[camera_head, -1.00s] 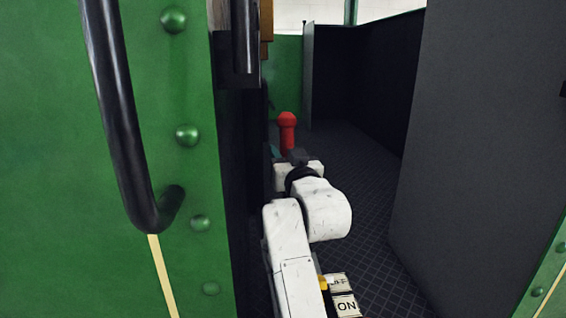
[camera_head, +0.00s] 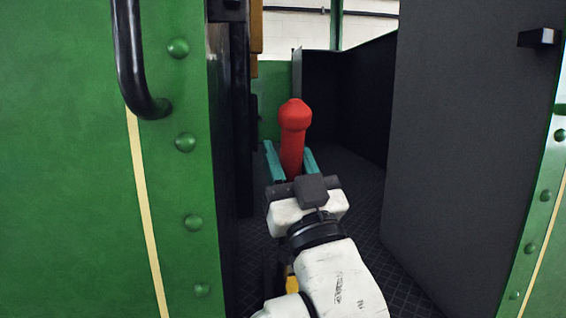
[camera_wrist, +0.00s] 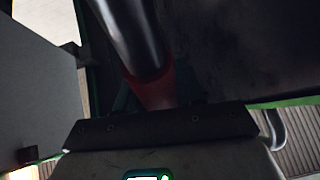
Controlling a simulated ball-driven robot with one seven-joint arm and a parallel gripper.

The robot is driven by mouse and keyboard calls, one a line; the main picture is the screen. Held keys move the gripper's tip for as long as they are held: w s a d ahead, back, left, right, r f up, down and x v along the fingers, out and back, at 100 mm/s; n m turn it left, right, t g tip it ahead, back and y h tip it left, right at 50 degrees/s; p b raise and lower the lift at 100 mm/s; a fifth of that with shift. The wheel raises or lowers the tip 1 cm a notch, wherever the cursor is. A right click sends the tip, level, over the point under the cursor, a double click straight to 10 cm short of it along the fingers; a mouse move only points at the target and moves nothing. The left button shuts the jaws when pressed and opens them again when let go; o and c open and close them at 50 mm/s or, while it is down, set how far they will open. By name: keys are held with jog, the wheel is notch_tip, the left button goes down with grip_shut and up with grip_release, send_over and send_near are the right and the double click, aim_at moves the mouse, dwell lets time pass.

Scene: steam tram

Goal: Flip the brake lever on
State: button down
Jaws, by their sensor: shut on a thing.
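The brake lever's red, knobbed handle (camera_head: 293,130) stands nearly upright inside the cab opening in the head view. My gripper (camera_head: 291,163) has its two teal fingers on either side of the handle's lower part and is shut on it. In the wrist view, the red handle (camera_wrist: 155,92) joins a dark metal shaft (camera_wrist: 128,35); the fingers are mostly in shadow there. My wrist and arm hide the lower part of the lever in the head view. No ON or OFF marking can be read now.
A green riveted panel (camera_head: 60,200) with a black grab rail (camera_head: 133,70) stands close on the left. A dark grey wall (camera_head: 460,150) borders the opening on the right. Dark patterned floor (camera_head: 355,220) lies between them.

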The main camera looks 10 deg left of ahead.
jog(key=shift+s+f, duration=0.25)
jog(key=c, duration=0.8)
grip_release()
jog(key=shift+s+d+r, duration=0.1)
jog(key=b+v, duration=0.2)
jog(key=v, duration=0.8)
jog(key=shift+s+d+f, duration=0.1)
jog(key=shift+s+f, duration=0.15)
jog(key=shift+f, duration=0.1)
jog(key=shift+f, duration=0.1)
